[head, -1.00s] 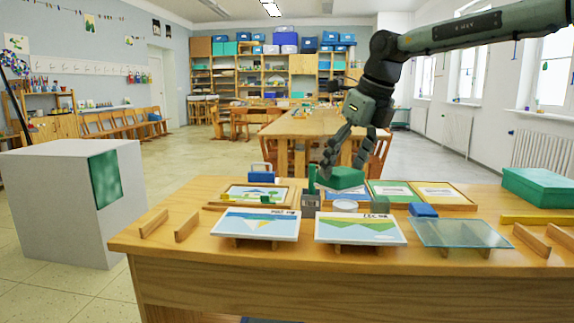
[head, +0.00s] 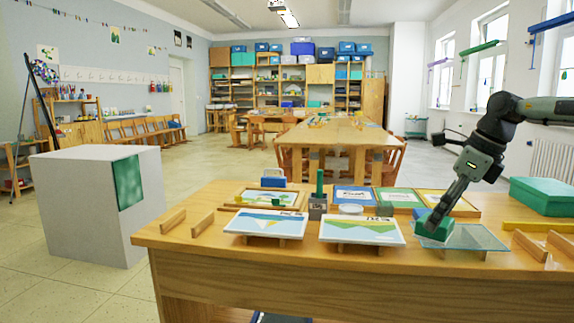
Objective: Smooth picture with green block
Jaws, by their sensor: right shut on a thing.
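My right gripper (head: 437,216) points down and is shut on a green block (head: 433,230). The block is at the left end of a clear glass plate (head: 472,238); I cannot tell whether it touches the plate. To its left, two pictures rest slightly raised on wooden strips: a landscape with a green hill (head: 361,230) and one with a blue and yellow scene (head: 265,223). Further back lie a framed picture with a tree (head: 268,197), a blue-framed card (head: 355,194) and a green-framed card (head: 398,196). My left gripper is not in view.
A grey holder with a green upright piece (head: 318,206) and a white round dish (head: 351,209) stand between the pictures. A green box (head: 543,196) is at the right. Wooden strips (head: 174,221) stand at the left. The wooden table's (head: 190,248) front edge is mostly bare.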

